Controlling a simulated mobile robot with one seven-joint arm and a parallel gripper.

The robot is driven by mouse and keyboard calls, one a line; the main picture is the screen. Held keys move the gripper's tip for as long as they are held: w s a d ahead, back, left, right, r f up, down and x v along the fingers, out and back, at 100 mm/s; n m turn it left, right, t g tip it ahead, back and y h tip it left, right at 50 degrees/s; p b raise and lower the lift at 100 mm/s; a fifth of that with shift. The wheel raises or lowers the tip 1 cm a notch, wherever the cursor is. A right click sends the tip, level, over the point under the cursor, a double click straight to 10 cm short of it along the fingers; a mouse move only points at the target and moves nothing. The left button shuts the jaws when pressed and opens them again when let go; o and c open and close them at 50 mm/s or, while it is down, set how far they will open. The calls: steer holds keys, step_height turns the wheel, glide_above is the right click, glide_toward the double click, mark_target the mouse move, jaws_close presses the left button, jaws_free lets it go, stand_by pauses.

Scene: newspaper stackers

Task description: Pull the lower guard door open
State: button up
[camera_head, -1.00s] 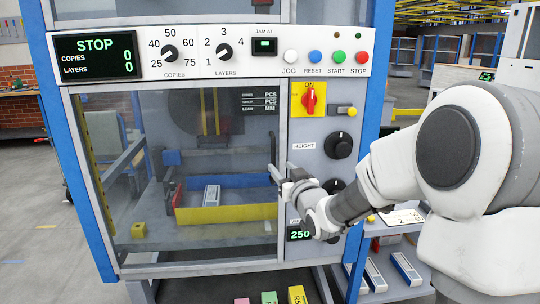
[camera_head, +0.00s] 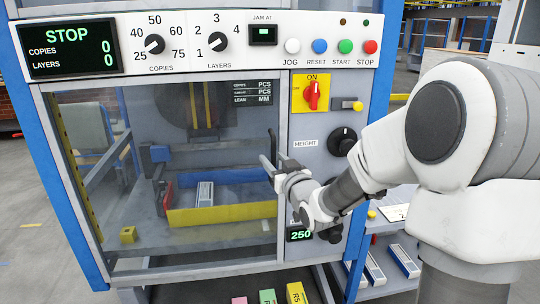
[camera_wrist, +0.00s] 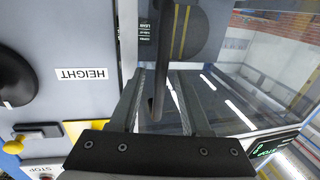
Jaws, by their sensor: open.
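The lower guard door (camera_head: 225,115) is a clear panel in a grey frame on the front of the machine, and it looks shut. It also shows in the wrist view (camera_wrist: 225,75). Its slim dark upright handle (camera_head: 273,145) is at the door's right edge. My gripper (camera_head: 275,164) is open at this handle. In the wrist view the handle (camera_wrist: 158,95) lies between the two open fingers of my gripper (camera_wrist: 157,82), with gaps visible at its sides. I cannot tell whether a finger touches it.
A grey control panel with a HEIGHT knob (camera_head: 342,141) and a red and yellow switch (camera_head: 312,94) stands right of the door. A button strip (camera_head: 205,45) runs above it. A yellow-edged tray (camera_head: 222,214) shows behind the door. Free floor (camera_head: 35,220) lies at the left.

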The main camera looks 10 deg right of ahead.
steer(key=shift+w, duration=0.3)
steer(key=shift+c, duration=0.2)
jaws_close()
stand_by(1.3)
